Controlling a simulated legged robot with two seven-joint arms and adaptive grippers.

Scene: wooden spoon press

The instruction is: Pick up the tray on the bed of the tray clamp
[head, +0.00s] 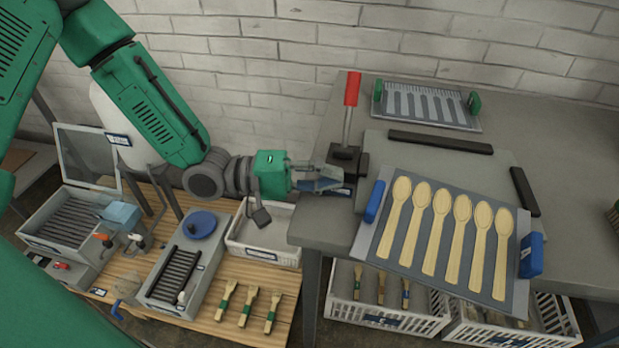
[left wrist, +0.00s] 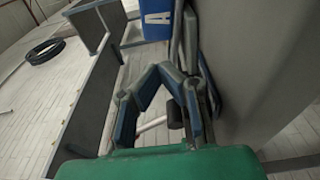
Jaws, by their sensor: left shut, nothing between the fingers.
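A grey tray (head: 366,237) with several pale wooden spoons and blue end handles lies at an angle over the front of the tray clamp's grey bed (head: 505,160). Its front part appears to reach past the table edge; the contact beneath is hidden. The tray clamp has black bars (head: 440,142) and a red-handled lever (head: 352,90) on its left. My left gripper (head: 338,178) is shut and empty beside the lever's black base, left of the tray's left blue handle (head: 374,201). Its closed fingers show in the left wrist view (left wrist: 160,75). My right gripper is not in view.
A second tray (head: 428,106) with green handles stands at the back of the grey table (head: 580,190). White baskets (head: 390,318) sit below the table's front. A lower wooden bench (head: 215,310) at left holds bins, a roller unit and brushes.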

